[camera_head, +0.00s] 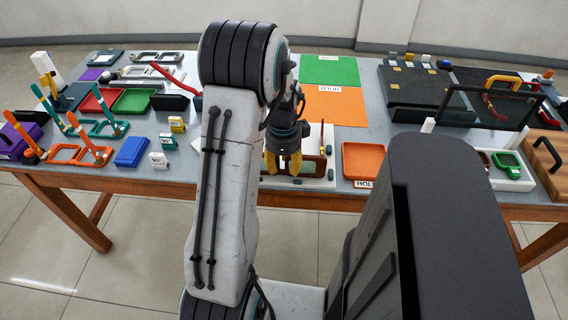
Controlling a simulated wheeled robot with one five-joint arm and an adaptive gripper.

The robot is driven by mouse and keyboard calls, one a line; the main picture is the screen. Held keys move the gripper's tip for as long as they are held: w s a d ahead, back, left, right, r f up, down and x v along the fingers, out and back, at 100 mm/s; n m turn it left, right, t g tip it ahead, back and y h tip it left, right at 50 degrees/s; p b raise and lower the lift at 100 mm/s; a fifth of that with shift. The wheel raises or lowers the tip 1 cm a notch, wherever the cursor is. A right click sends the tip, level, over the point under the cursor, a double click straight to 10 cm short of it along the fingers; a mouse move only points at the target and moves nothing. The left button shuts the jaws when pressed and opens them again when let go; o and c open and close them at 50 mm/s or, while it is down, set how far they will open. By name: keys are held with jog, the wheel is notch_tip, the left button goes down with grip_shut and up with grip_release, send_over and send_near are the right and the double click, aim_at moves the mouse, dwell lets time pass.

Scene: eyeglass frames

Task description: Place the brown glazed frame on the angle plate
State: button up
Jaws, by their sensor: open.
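A brown frame (319,167) lies on or against a white plate-like fixture (325,183) near the table's front edge, in the middle of the view. This fixture may be the angle plate, but I cannot tell for sure. My gripper (283,164), with yellow fingers, hangs over the left part of the brown frame and hides some of it. The fingers are apart. I cannot tell whether they touch the frame, or whether its glazing is there.
An orange tray (364,159) stands just right of the fixture. Green (330,70) and orange mats (334,106) lie clear behind. Several coloured frames and a blue block (131,151) crowd the left. A dark glazed panel (490,107) stands upright at right.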

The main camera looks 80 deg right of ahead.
notch_tip(320, 180, up, 12)
jog(key=shift+a, duration=0.25)
dwell(0.6)
dwell(0.7)
jog(key=w+a+f+n+y, duration=0.1)
jog(key=w+a+f+n, duration=0.15)
jog(key=a+n, duration=0.95)
jog(key=w+a+r+n+t+p, duration=0.1)
jog(key=w+a+r+n, duration=0.3)
jog(key=a, duration=0.5)
jog(key=w+a+r+n+t+p, duration=0.1)
jog(key=w+a+r+n+p, duration=0.2)
jog(key=w+a+n, duration=0.5)
jog(key=w+a+r+n+t+p, duration=0.1)
jog(key=w+a+r+n, duration=0.4)
jog(key=a+n, duration=0.5)
jog(key=shift+w+a+n+p, duration=0.15)
jog(key=shift+w+n+p, duration=0.3)
jog(key=shift+w+n, duration=0.15)
